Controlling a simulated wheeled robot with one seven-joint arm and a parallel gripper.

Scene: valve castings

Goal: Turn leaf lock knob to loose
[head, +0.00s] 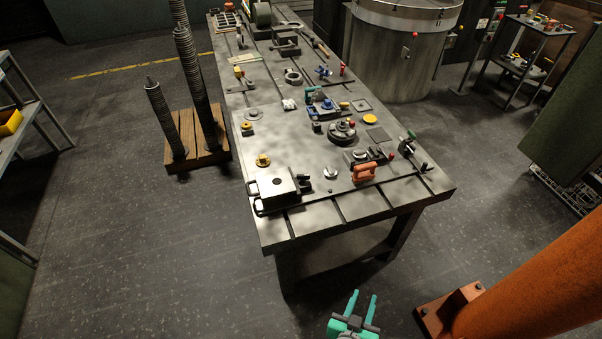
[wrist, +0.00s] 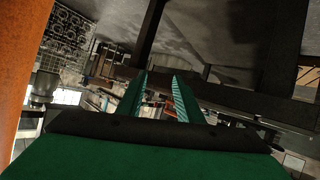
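My gripper (head: 363,295) is at the bottom of the head view, low in front of the near end of the steel table (head: 310,219). Its two green fingers stand apart with nothing between them; they also show in the wrist view (wrist: 159,76). I cannot tell for certain which part is the leaf lock knob. Small knob-like parts near the table's front end include a silver dial (head: 330,173), a yellow knob (head: 263,160) and a red-tipped handle (head: 391,155). My gripper is well apart from all of them.
An orange column (head: 540,285) stands at right, close to my gripper. A wooden pallet with tall rods (head: 196,150) stands left.

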